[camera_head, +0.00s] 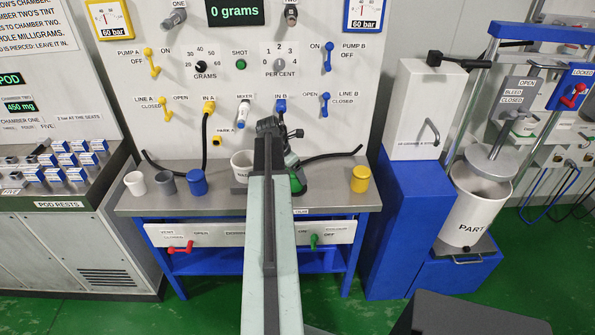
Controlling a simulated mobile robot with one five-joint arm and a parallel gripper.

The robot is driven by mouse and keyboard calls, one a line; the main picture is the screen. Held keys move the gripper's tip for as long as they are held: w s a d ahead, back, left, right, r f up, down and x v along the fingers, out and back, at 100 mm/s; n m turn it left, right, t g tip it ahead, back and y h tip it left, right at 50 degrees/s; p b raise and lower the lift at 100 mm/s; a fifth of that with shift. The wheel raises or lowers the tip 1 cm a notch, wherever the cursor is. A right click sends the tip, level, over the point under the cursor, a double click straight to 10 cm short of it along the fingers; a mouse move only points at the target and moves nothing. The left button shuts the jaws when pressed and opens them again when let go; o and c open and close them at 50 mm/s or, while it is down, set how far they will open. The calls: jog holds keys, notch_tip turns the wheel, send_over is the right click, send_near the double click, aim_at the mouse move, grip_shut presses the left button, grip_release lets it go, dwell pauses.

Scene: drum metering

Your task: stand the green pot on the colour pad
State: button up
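The green pot (297,182) is at the bench, just right of my arm. The arm and dark gripper parts cover much of it, so I see only part of its green side. My gripper (291,160) is at the pot, but its fingertips are hidden. I cannot tell whether it is open or shut on the pot, or whether the pot touches the bench. The colour pad is not clearly visible; a small label, perhaps reading "colour", is on the bench's front edge right of the arm.
White (135,184), grey (167,182) and blue (197,182) pots stand left on the bench (225,203); a yellow pot (360,179) stands right. A larger white pot (242,165) is just left of my arm. Dark hoses lie along the back. Bench space before the yellow pot is clear.

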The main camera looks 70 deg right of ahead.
jog(key=p+v, duration=0.6)
jog(key=v, duration=0.2)
jog(key=shift+s+r, duration=0.1)
jog(key=shift+r, duration=0.15)
jog(key=shift+a+r+p, duration=0.2)
jog(key=shift+p, duration=0.25)
jog(key=shift+w, duration=0.2)
jog(key=w+a+f+m+t+y, duration=0.15)
jog(key=w+a+m, duration=0.25)
jog(key=w+a, duration=2.05)
jog(key=w+a+m+y, duration=0.1)
jog(key=w+a+m, duration=0.1)
jog(key=a, duration=1.8)
jog(key=w+a+m+t+y, duration=0.1)
jog(key=a+m, duration=0.4)
jog(key=a, duration=1.4)
jog(key=shift+w+a+f, duration=0.2)
jog(key=shift+w+a, duration=0.15)
jog(key=shift+w, duration=0.35)
